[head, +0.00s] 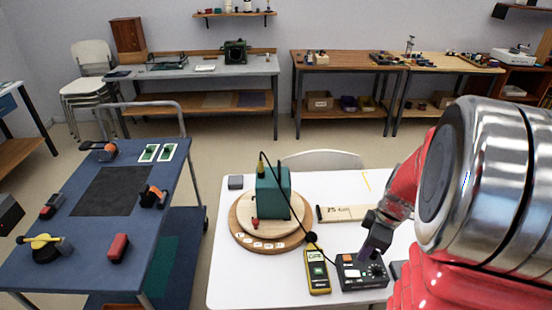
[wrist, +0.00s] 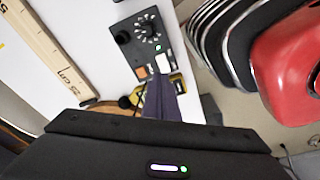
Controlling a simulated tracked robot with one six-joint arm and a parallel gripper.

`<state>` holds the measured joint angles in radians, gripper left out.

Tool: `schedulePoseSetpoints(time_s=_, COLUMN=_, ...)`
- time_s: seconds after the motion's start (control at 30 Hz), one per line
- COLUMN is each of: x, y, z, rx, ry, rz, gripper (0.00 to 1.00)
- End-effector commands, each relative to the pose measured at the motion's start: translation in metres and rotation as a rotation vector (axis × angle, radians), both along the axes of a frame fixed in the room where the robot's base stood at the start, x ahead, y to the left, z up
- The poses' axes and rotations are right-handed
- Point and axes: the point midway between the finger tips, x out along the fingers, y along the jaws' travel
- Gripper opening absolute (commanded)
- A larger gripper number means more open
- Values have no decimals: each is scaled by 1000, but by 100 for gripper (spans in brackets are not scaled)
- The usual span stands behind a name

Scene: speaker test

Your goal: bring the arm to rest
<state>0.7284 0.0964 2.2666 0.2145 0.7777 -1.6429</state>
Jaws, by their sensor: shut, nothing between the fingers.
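My gripper (head: 371,254) is shut and empty at the right of the white table in the head view. Its dark purple fingers also show in the wrist view (wrist: 162,98), closed together and pointing at a black control box. The control box (head: 350,282) has a dial, an orange button and a green light; it also shows in the wrist view (wrist: 122,55). The fingertips are at or just above the box's edge; I cannot tell whether they touch it. My red and silver arm fills the right of the head view and hides part of the table.
A teal speaker (head: 272,192) stands on a round wooden board (head: 240,232), with a cable running to the front. A yellow meter (head: 317,271) lies beside the control box. A wooden ruler (head: 345,213) lies behind. A blue cart (head: 75,235) with tools stands left, across a floor gap.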

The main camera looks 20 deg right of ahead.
Motion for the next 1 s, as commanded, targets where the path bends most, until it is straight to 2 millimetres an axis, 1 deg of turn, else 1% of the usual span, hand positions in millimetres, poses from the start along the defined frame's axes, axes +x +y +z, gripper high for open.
schedulePoseSetpoints(time_s=0.17, x=0, y=0, z=0, rx=3, ry=3, rz=-25, gripper=0)
schedulePoseSetpoints(time_s=0.27, x=0, y=1, z=0, rx=11, ry=10, rz=-85, gripper=0)
schedulePoseSetpoints(time_s=0.37, x=-2, y=1, z=-1, rx=24, ry=28, rz=-185, gripper=0)
schedulePoseSetpoints(time_s=0.57, x=-15, y=8, z=-3, rx=52, ry=89, rz=-434, gripper=0)
schedulePoseSetpoints(time_s=0.67, x=-20, y=13, z=3, rx=53, ry=104, rz=-554, gripper=0)
schedulePoseSetpoints(time_s=0.77, x=-22, y=22, z=11, rx=48, ry=112, rz=-657, gripper=0)
schedulePoseSetpoints(time_s=0.87, x=-22, y=34, z=23, rx=40, ry=109, rz=-752, gripper=0)
schedulePoseSetpoints(time_s=1.0, x=-22, y=54, z=43, rx=27, ry=86, rz=-867, gripper=0)
